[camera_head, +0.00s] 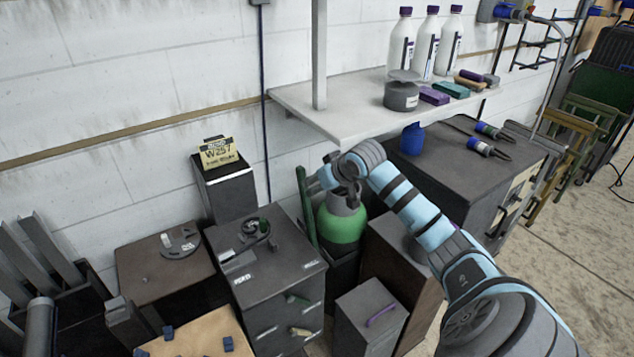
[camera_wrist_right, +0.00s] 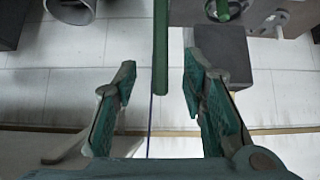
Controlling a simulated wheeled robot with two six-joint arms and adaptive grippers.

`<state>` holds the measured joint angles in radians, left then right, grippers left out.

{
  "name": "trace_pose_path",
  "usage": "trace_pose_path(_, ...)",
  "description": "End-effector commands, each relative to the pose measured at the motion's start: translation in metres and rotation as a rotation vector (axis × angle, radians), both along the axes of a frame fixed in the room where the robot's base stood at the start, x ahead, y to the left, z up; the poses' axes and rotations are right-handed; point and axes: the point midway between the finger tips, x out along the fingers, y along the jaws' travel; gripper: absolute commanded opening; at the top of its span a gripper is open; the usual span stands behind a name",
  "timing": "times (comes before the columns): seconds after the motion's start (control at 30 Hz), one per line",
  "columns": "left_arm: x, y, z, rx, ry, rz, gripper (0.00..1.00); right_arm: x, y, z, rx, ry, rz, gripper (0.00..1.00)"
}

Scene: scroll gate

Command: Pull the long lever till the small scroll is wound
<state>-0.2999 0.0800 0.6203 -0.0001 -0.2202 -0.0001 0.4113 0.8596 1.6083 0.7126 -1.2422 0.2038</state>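A long upright green bar, likely the long lever (camera_head: 304,205), stands beside a dark cabinet in the head view. In the right wrist view the green bar (camera_wrist_right: 161,45) runs down between my fingers, with gaps on both sides. My right gripper (camera_head: 328,177) is near its top; its fingers (camera_wrist_right: 158,75) are apart and empty. I cannot tell which is the small scroll.
The dark cabinet (camera_head: 267,285) has green and tan handles on its front. A green cylinder (camera_head: 341,228) stands under my right wrist. A shelf (camera_head: 300,98) with bottles juts from the wall above. A box with a yellow sign (camera_head: 218,153) stands behind the cabinet.

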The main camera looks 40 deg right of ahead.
Motion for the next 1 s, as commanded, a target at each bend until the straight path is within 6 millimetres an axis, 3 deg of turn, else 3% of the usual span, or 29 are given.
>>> trace_pose_path(0.07,0.0,0.0,-0.013,0.0,0.0,0.0,0.4,-0.014,-0.004,-0.036,-0.009,0.054,-0.004,0.38)
trace_pose_path(0.17,0.0,0.0,-0.044,0.0,0.0,0.0,0.4,-0.059,-0.024,-0.114,-0.088,0.191,-0.013,0.38)
trace_pose_path(0.2,0.0,0.0,-0.062,0.0,-0.001,0.0,0.4,-0.085,-0.047,-0.15,-0.2,0.25,-0.024,0.38)
trace_pose_path(0.27,0.0,0.0,-0.094,0.0,-0.001,0.0,0.4,-0.116,-0.088,-0.184,-0.418,0.25,-0.094,0.38)
trace_pose_path(0.3,0.001,0.0,-0.109,0.0,-0.001,0.0,0.4,-0.122,-0.106,-0.186,-0.54,0.169,-0.141,0.38)
trace_pose_path(0.37,0.001,-0.001,-0.126,-0.001,-0.001,0.0,0.4,-0.115,-0.108,-0.172,-0.651,-0.029,-0.159,0.38)
trace_pose_path(0.47,0.0,-0.002,-0.137,-0.003,-0.001,0.001,0.4,-0.086,-0.059,-0.131,-0.608,-0.424,-0.063,0.38)
trace_pose_path(0.5,0.0,-0.003,-0.135,-0.003,0.0,0.001,0.4,-0.075,-0.035,-0.11,-0.53,-0.552,-0.019,0.38)
trace_pose_path(0.57,0.0,-0.003,-0.13,-0.003,0.0,0.002,0.4,-0.065,-0.006,-0.084,-0.401,-0.689,0.03,0.38)
trace_pose_path(0.6,0.0,-0.003,-0.128,-0.003,0.0,0.002,0.4,-0.063,0.006,-0.077,-0.321,-0.735,0.043,0.38)
trace_pose_path(0.7,0.0,-0.001,-0.128,-0.002,0.0,0.001,0.4,-0.06,0.014,-0.076,-0.176,-0.771,0.024,0.38)
trace_pose_path(0.93,0.0,0.001,-0.15,0.001,0.0,0.0,0.4,-0.034,0.008,-0.079,-0.137,-0.786,-0.002,0.38)
trace_pose_path(1.0,0.0,0.0,-0.145,0.0,0.0,0.0,0.4,-0.021,0.002,-0.075,-0.138,-0.78,-0.012,0.38)
